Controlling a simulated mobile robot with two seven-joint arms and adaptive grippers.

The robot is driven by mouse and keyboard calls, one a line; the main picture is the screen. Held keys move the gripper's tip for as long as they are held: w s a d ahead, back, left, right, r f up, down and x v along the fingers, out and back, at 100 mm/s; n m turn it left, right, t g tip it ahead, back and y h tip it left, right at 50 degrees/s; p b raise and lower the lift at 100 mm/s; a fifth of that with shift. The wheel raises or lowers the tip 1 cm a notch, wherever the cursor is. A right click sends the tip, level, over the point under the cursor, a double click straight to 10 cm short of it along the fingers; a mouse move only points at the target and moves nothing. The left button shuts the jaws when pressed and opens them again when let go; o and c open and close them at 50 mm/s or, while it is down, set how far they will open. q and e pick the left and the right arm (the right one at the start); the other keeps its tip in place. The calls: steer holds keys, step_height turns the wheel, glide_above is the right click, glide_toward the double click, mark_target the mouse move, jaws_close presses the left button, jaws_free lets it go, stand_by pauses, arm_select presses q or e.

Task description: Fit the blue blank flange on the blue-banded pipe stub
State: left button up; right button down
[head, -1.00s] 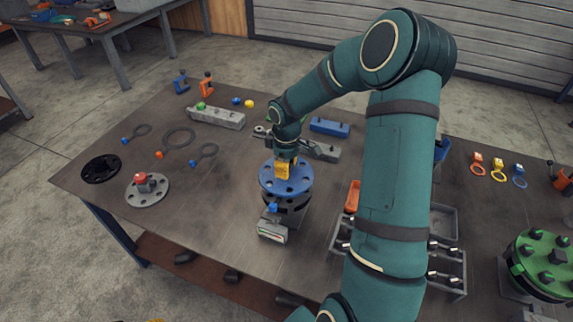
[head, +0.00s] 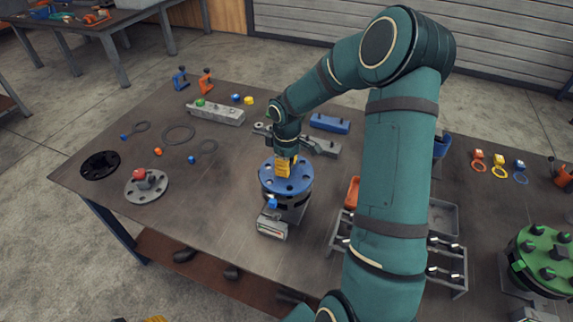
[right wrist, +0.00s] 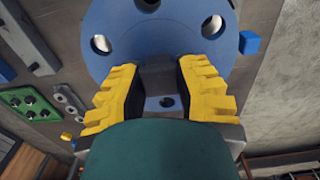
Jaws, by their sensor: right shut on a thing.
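The blue blank flange (head: 270,182) is a round disc with bolt holes. It lies level over a dark pipe stub (head: 292,206) near the table's middle. The stub's blue band is not clearly visible, and I cannot tell whether the flange is fully seated. My right gripper (head: 285,168) points down with its yellow fingers shut on the flange's central grip. In the right wrist view, the fingers (right wrist: 160,92) close on a dark block at the middle of the blue disc (right wrist: 125,55). My left gripper is not in view.
Left lie a grey flange (head: 155,190), a black ring (head: 99,165) and thin gaskets. Right are bolt trays (head: 447,268) and a green flange (head: 545,258).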

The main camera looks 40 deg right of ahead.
steer(key=shift+f, duration=0.1)
steer(key=shift+f+b, duration=0.45)
steer(key=shift+f+b, duration=0.35)
steer(key=shift+f, duration=0.15)
stand_by(0.5)
stand_by(0.4)
steer(key=c, duration=0.7)
jaws_free()
